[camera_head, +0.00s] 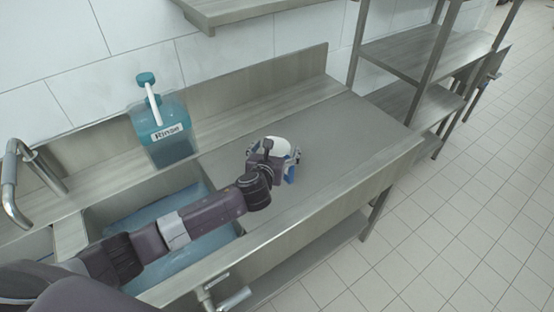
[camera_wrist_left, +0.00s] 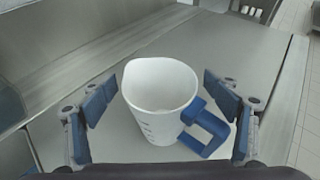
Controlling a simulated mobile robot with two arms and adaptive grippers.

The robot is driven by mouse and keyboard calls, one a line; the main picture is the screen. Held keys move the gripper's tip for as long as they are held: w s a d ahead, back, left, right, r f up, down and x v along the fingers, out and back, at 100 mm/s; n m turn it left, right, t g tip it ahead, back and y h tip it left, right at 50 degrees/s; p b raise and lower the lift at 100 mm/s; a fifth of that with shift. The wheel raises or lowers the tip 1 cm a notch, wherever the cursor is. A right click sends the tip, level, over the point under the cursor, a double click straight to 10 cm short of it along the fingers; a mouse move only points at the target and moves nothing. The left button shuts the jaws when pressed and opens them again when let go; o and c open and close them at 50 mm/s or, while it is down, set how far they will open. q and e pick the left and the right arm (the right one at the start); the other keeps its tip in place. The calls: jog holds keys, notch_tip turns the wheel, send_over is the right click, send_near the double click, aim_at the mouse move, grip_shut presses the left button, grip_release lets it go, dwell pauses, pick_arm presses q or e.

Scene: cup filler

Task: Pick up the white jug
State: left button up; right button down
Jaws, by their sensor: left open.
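The white jug (camera_wrist_left: 158,95) stands upright on the metal counter, with a blue handle (camera_wrist_left: 205,125) on its right in the left wrist view. It looks empty inside. In the head view the white jug (camera_head: 272,147) shows only in part, behind my left gripper (camera_head: 274,162). In the left wrist view my left gripper (camera_wrist_left: 160,108) is open, with one blue-padded finger on each side of the jug. The handle lies close to the right finger; I cannot tell whether they touch. My right gripper is not in view.
The metal counter (camera_head: 335,130) is clear around the jug. A sink with blue water (camera_head: 150,215) lies to the left. A teal bottle labelled Rinse (camera_head: 162,135) stands behind the sink, and a tap (camera_head: 12,180) is at far left. A shelf rack (camera_head: 405,60) stands at the right.

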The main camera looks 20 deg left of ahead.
pick_arm(q)
jog(key=shift+c, duration=0.6)
jog(key=c, duration=1.3)
jog(key=shift+c, duration=0.2)
jog(key=shift+r, duration=0.15)
